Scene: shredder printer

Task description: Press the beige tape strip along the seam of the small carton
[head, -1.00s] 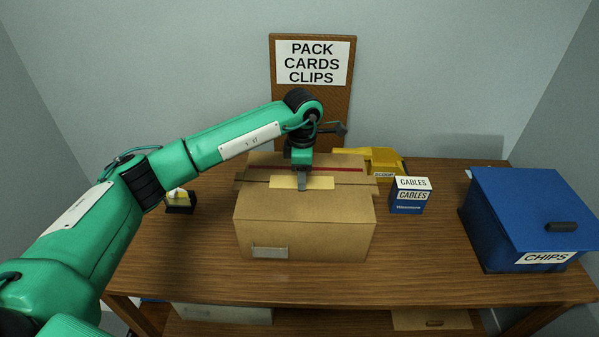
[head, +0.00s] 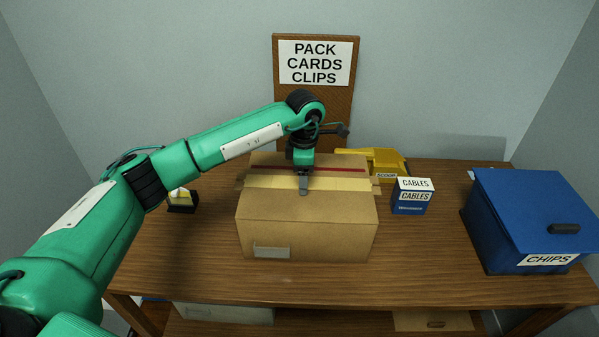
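The small carton (head: 306,225) stands closed on the wooden table, its front face toward me. The beige tape strip (head: 340,184) lies across the carton's top along the seam, spanning nearly its full width. A dark red line (head: 330,170) runs across the top behind the tape. My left gripper (head: 303,190) points down onto the tape near the middle of the carton, its fingertips close together at the strip. I cannot see a gap between the fingers or anything held. My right gripper is not in view.
A blue and white cables box (head: 412,196) and a yellow scoop bin (head: 385,164) stand right of the carton. A large blue chips box (head: 525,222) is at the far right. A small dark holder (head: 181,201) sits at the left. The front table strip is clear.

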